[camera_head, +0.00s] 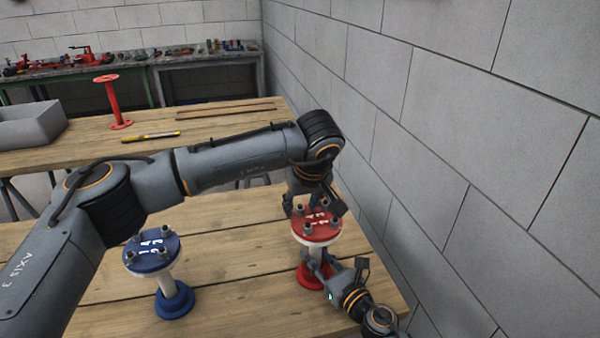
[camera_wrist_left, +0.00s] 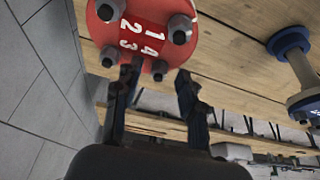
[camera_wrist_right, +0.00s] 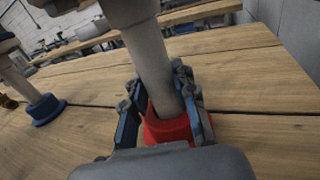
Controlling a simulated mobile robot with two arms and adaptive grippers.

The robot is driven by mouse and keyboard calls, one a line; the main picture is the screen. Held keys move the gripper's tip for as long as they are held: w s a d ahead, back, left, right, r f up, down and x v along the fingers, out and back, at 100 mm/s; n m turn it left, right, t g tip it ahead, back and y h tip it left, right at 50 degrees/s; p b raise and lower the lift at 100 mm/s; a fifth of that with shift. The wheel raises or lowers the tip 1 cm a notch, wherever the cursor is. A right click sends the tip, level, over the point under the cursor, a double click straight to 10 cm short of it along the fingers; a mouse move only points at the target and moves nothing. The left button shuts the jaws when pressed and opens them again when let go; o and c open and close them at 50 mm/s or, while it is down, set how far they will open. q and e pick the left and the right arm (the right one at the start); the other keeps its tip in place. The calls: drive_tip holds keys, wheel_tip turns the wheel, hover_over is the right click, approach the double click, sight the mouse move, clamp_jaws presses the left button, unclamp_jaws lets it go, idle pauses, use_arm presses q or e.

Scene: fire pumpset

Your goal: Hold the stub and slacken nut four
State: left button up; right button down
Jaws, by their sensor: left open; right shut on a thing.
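The red stub stands on the wooden table, with a red numbered top flange (camera_head: 318,232), a pale pipe (camera_wrist_right: 150,65) and a red base (camera_wrist_right: 165,131). My right gripper (camera_head: 322,263) is shut on the pipe just above the base. My left gripper (camera_head: 315,200) is open over the flange's far edge. In the left wrist view its fingers (camera_wrist_left: 158,76) point at the flange (camera_wrist_left: 143,16), one to each side of the nut beside the 4 (camera_wrist_left: 160,66). I cannot tell whether they touch it. Other nuts sit around the flange, one near the 3 (camera_wrist_left: 109,56).
A blue stub (camera_head: 152,253) with a numbered flange stands left on the same table (camera_head: 240,259), under my left arm. A block wall (camera_head: 470,130) rises close on the right. Another table behind holds a red stand (camera_head: 114,103), a yellow-black tool (camera_head: 151,136) and a grey bin (camera_head: 32,124).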

use_arm(q)
drive_tip(key=m, duration=0.1)
drive_tip(key=m+h, duration=0.1)
drive_tip(key=shift+a+m, duration=0.2)
drive_tip(key=shift+m, duration=0.1)
drive_tip(key=v, duration=1.2)
drive_tip(key=shift+s+m, duration=0.15)
drive_tip(key=shift+m, duration=0.25)
drive_tip(key=shift+a+f, duration=0.1)
drive_tip(key=w+f+n+h, duration=0.1)
drive_tip(key=f+n, duration=0.2)
drive_tip(key=n, duration=0.6)
drive_tip(key=w+f+n+h, duration=0.1)
drive_tip(key=f+n, duration=0.3)
drive_tip(key=n, duration=0.6)
drive_tip(key=w+a+f+n+h, duration=0.1)
drive_tip(key=w+f+n, duration=0.2)
drive_tip(key=n, duration=0.6)
drive_tip(key=shift+f+n, duration=0.4)
drive_tip(key=shift+f, duration=0.15)
clamp_jaws()
